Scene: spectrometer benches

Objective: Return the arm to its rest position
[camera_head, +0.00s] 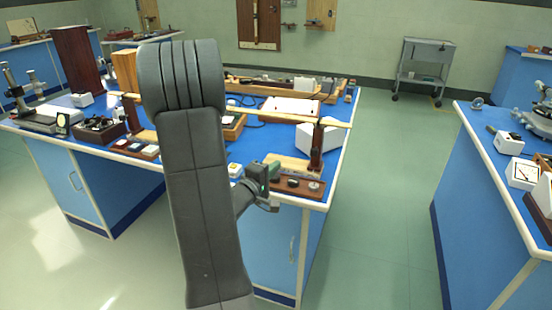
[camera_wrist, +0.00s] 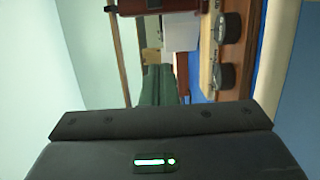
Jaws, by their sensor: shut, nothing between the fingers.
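My grey arm (camera_head: 195,170) rises through the middle of the head view, bent at the top, and hides part of the bench behind it. My gripper (camera_head: 274,171) shows to the right of the arm, by the front right corner of the blue-topped bench (camera_head: 255,150). In the wrist view its dark body fills the bottom, and its greenish fingers (camera_wrist: 160,78) are shut and empty. A brown board with dark knobs (camera_head: 300,186) is right beside the gripper in the head view. I cannot tell the exact gap between them.
The bench holds a wooden beam on posts (camera_head: 316,148), a white box (camera_head: 320,138) and several small instruments. Another blue bench (camera_head: 490,190) stands at the right. The green floor between them (camera_head: 385,200) is clear. A grey trolley (camera_head: 424,68) stands at the back.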

